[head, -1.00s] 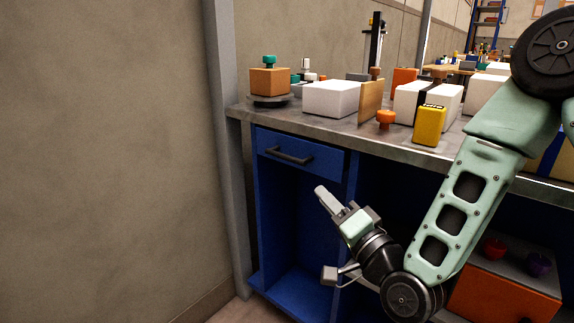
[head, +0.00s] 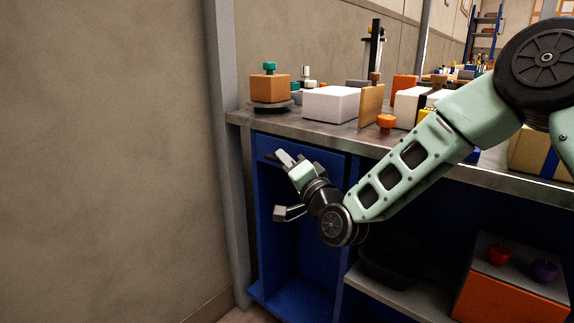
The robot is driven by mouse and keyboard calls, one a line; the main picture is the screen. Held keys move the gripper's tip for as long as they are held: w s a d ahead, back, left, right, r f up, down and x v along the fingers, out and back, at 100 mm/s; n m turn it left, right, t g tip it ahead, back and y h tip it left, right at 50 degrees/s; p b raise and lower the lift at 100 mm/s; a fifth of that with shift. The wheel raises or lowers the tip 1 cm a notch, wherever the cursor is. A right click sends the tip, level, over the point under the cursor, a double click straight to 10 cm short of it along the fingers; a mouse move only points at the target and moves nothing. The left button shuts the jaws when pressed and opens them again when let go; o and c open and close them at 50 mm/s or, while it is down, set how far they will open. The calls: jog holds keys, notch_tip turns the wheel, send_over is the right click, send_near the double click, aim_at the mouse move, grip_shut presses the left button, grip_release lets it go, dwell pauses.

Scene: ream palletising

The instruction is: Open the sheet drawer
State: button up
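The sheet drawer (head: 328,162) is a blue front at the top left of the blue cabinet under the workbench. It looks closed, flush with the cabinet. My gripper (head: 282,157) is right in front of the drawer front, at its dark bar handle, and covers most of that handle. The fingers point up and left toward the drawer. The small view does not show whether the fingers are around the handle, touching it or just short of it, nor how far apart they are.
The grey workbench edge (head: 400,161) runs just above the drawer. On the bench are a white ream (head: 331,104), an orange-brown box (head: 269,89) and an orange knob (head: 386,121). Below right, an orange box (head: 498,301) stands on a shelf. A grey post (head: 221,120) stands left of the cabinet.

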grip_shut()
jog(key=s+a+b, duration=0.2)
jog(key=s+a, duration=0.8)
jog(key=s, duration=0.3)
jog(key=shift+a, duration=0.15)
jog(key=shift+s+f, duration=0.1)
grip_release()
